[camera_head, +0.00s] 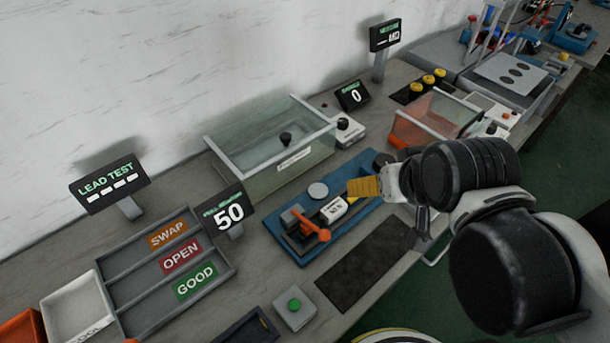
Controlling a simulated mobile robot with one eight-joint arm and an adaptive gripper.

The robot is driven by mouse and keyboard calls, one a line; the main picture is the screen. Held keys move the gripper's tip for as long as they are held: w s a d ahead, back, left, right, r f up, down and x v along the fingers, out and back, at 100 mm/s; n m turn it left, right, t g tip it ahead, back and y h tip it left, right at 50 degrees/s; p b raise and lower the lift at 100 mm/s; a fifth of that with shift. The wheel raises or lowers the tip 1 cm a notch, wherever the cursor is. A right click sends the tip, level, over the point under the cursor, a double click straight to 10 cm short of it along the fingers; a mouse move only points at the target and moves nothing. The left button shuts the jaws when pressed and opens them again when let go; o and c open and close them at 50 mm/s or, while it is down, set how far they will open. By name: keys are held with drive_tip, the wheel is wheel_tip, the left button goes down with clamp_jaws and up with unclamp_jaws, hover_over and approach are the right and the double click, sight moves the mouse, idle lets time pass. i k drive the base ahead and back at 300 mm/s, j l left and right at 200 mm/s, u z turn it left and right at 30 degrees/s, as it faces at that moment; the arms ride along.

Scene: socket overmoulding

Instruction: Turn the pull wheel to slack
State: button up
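A blue pull fixture (285,243) lies on the bench in the middle of the view. It carries an orange handle (311,224), a pale round disc (318,190) and a white block with small dark lettering (334,210), too small to read. A ribbed yellow part (364,187), which looks like the pull wheel, is at the fixture's right end, right beside my gripper (396,190). My gripper's black and white body hides that end of the fixture. I cannot tell whether the fingers touch the yellow part or are closed on it. A display (229,213) reads 50.
A clear-walled tank (272,172) stands behind the fixture. A tray (125,291) marked SWAP, OPEN and GOOD is at left. A green button box (295,308) and a dark mat (366,262) lie in front. An orange-tinted bin (440,118) is behind my arm.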

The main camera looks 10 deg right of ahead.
sight(383, 159)
drive_tip(key=i+l, duration=0.1)
drive_tip(key=l, duration=0.2)
drive_tip(key=i+l, duration=0.1)
drive_tip(key=l, duration=0.25)
drive_tip(key=i+l, duration=0.1)
drive_tip(key=l, duration=0.2)
drive_tip(key=i+l, duration=0.1)
drive_tip(key=l, duration=0.2)
